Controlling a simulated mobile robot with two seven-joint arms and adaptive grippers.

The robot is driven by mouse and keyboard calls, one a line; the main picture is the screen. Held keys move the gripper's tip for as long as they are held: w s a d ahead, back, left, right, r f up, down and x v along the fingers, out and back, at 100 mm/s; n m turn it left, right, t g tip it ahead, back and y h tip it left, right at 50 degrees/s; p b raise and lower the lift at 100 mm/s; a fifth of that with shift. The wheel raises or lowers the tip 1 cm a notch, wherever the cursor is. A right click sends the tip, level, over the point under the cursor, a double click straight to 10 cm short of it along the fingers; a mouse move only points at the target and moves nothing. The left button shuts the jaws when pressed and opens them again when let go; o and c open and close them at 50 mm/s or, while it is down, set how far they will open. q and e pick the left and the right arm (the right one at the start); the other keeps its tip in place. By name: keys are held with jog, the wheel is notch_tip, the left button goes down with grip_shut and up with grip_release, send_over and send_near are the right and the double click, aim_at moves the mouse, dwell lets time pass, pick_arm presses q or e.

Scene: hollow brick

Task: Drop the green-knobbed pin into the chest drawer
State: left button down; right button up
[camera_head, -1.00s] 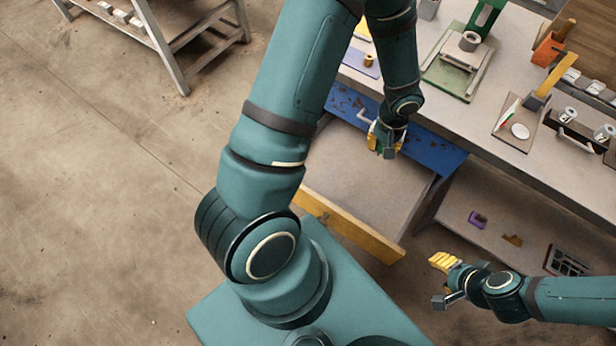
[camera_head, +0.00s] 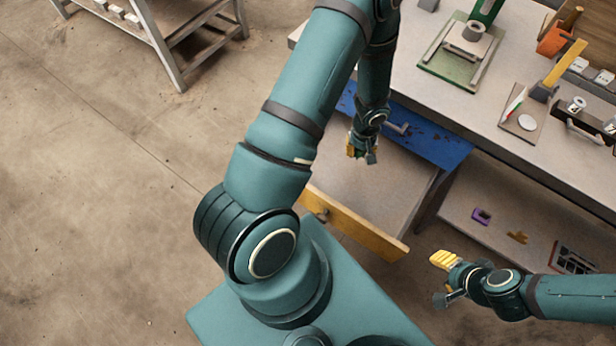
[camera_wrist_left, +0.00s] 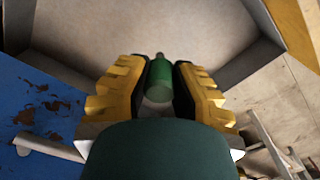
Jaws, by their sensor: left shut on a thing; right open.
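The green-knobbed pin (camera_wrist_left: 160,80) shows in the left wrist view, its green knob held between the yellow-padded fingers with a small grey tip beyond. My left gripper (camera_head: 361,158) is shut on it and hangs over the open chest drawer (camera_head: 395,200). The drawer's bare grey floor also shows in the left wrist view (camera_wrist_left: 100,30). The drawer has a yellow front panel (camera_head: 352,222) and is pulled out from under a blue panel (camera_head: 432,139). The pin itself is hidden in the head view. My right gripper (camera_head: 443,278) is open and empty, right of the drawer's front.
The workbench (camera_head: 455,110) above bears a green fixture (camera_head: 452,60), an orange bin (camera_head: 553,40) and a small board with a white disc (camera_head: 525,122). A lower shelf holds a purple part (camera_head: 481,216) and a yellow part (camera_head: 517,237). A rack (camera_head: 160,40) stands at the upper left.

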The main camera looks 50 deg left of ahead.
pick_arm(q)
jog(key=shift+f, duration=0.3)
jog(key=c, duration=0.9)
grip_release()
jog(key=shift+o, duration=0.2)
jog(key=shift+r, duration=0.15)
notch_tip(320, 180, up, 12)
jog(key=shift+f, duration=0.1)
jog(key=s+d+f+m+h, duration=0.2)
jog(key=s+d+f+m, duration=0.1)
jog(key=d, duration=0.5)
jog(key=s+d+f+m+t+h, duration=0.1)
jog(key=s+d+f+m, duration=0.3)
jog(key=s+d, duration=0.3)
jog(key=shift+d+f+t+h, duration=0.3)
jog(key=shift+d+f+h, duration=0.15)
jog(key=shift+d, duration=0.8)
